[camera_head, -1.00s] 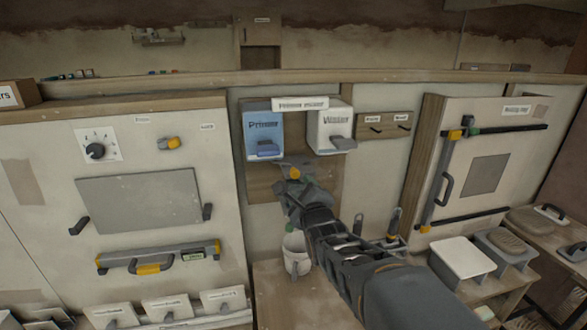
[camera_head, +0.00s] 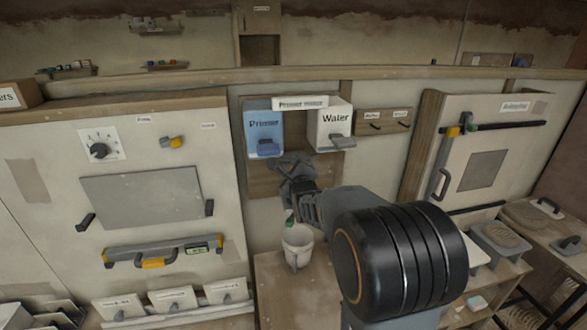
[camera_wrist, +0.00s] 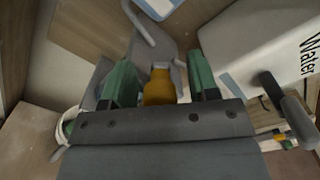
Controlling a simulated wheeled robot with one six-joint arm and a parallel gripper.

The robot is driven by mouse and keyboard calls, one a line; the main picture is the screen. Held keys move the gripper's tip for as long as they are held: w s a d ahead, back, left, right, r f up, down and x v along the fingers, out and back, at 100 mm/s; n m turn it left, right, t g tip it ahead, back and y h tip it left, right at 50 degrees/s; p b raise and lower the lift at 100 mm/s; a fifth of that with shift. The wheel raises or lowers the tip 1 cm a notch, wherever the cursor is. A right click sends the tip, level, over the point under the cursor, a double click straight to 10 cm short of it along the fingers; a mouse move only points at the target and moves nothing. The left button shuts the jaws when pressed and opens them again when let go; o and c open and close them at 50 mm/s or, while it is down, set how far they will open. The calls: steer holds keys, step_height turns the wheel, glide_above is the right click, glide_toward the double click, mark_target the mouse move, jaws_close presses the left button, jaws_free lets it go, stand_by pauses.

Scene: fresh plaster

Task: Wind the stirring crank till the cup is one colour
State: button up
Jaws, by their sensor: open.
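The white cup (camera_head: 298,248) stands on a low wooden shelf below the primer station. Its rim shows at the lower left of the wrist view (camera_wrist: 66,125); the colour of its contents cannot be made out. The crank's yellow-orange knob (camera_wrist: 158,90) lies between my gripper's green-padded fingers in the wrist view, with grey crank parts (camera_wrist: 152,52) behind it. My gripper (camera_wrist: 159,70) is open around the knob; contact cannot be told. In the head view my arm hides most of the crank.
The blue Primer box (camera_head: 263,125) and white Water box (camera_head: 328,118), each with a grey lever, hang just above the crank. A panel with a dial and a yellow level (camera_head: 165,252) is at left. Trays stand at right.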

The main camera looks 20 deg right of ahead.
steer(key=c, duration=0.9)
steer(key=shift+f, duration=0.1)
